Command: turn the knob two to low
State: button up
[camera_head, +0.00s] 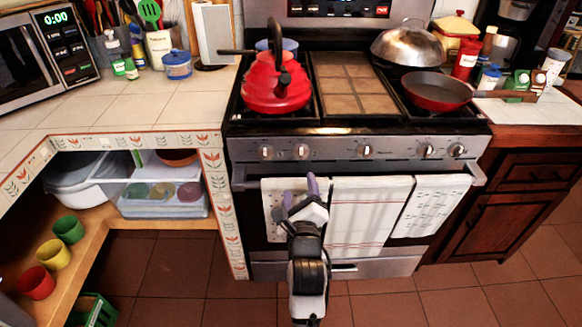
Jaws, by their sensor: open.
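The stove's front panel (345,150) carries several round silver knobs in a row. The leftmost knob (267,152) and the second knob from the left (302,151) sit close together. A middle knob (365,151) and two right-hand knobs (428,150) (457,150) follow. The knob markings are too small to read. My gripper (300,189) is open and empty, its two purple fingers pointing up. It appears just below the second knob from the left, in front of the oven handle and left towel, with no visible contact with the knob.
The oven handle (323,183) bears white towels (368,214). A red kettle (277,88) stands on the left burners. A red pan (437,91) and a domed lid (408,45) are on the right. The tiled counter (110,112) lies left; floor (375,306) shows below.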

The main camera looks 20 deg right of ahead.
aim_at(301, 157)
jog(key=shift+m, duration=0.3)
jog(key=p+x, duration=0.1)
jog(key=x, duration=0.3)
jog(key=p+x, duration=0.1)
jog(key=x, duration=0.4)
jog(key=d+f+p+x, duration=0.1)
jog(key=x, duration=0.3)
jog(key=shift+d, duration=0.15)
jog(key=shift+f, duration=0.1)
jog(key=c, duration=1)
